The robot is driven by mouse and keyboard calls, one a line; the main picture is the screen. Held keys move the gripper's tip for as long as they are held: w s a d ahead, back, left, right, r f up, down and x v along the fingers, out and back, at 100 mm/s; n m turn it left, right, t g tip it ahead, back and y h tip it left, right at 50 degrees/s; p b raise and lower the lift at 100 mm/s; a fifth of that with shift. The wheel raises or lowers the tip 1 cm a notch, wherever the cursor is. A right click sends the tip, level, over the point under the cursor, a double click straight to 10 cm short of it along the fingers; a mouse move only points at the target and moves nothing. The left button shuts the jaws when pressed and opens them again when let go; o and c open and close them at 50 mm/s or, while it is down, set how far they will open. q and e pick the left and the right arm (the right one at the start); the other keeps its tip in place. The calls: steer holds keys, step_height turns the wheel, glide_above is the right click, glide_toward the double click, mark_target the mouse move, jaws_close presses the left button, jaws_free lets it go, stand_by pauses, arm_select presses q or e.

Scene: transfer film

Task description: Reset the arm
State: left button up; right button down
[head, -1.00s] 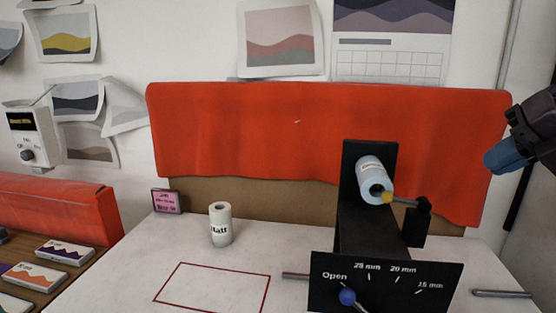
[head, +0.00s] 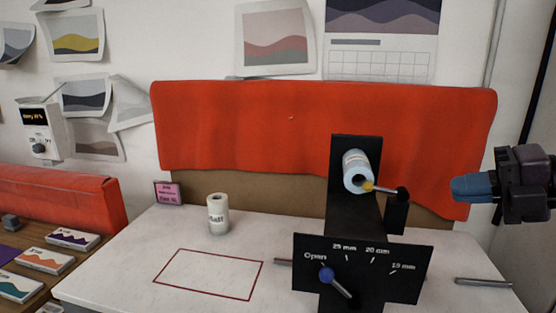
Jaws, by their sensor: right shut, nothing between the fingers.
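My right gripper (head: 470,188) is at the right edge of the head view, with blue fingertips pointing left. It is shut and empty, held in the air to the right of the black machine, apart from it. The black machine (head: 362,255) stands on the white table and carries a light blue roll (head: 357,170) beside a yellow-tipped lever (head: 385,190). Its front plate has a dial with a blue knob (head: 326,274) near the "Open" mark. My left gripper is out of view.
A white roll (head: 218,215) stands upright on the table (head: 120,270) beside an empty red outlined rectangle (head: 207,274). A pink sign (head: 168,193) is behind it. Cards (head: 44,260) lie on the wooden surface at left.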

steer(key=s+d+f+m+t+h, duration=0.2)
steer(key=d+f+m+t+h, duration=0.2)
steer(key=f+m+h, duration=0.65)
steer(key=s+d+f+m+t+h, duration=0.1)
steer(key=d+f+m+t+h, duration=0.4)
steer(key=f+m, duration=0.95)
steer(key=s+a+f+m+g+y, duration=0.1)
steer(key=s+a+f+m+g, duration=0.3)
steer(key=s+f+g, duration=0.5)
steer(key=s+a+f+m+g+y, duration=0.2)
steer(key=s+a+f+g, duration=0.4)
steer(key=s, duration=0.5)
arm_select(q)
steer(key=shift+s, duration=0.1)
arm_select(e)
steer(key=w+f+t, duration=0.8)
steer(key=f+t, duration=0.1)
steer(key=f, duration=0.2)
steer(key=shift+n, duration=0.3)
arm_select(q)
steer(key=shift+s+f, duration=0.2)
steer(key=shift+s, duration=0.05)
arm_select(e)
steer(key=shift+y, duration=0.25)
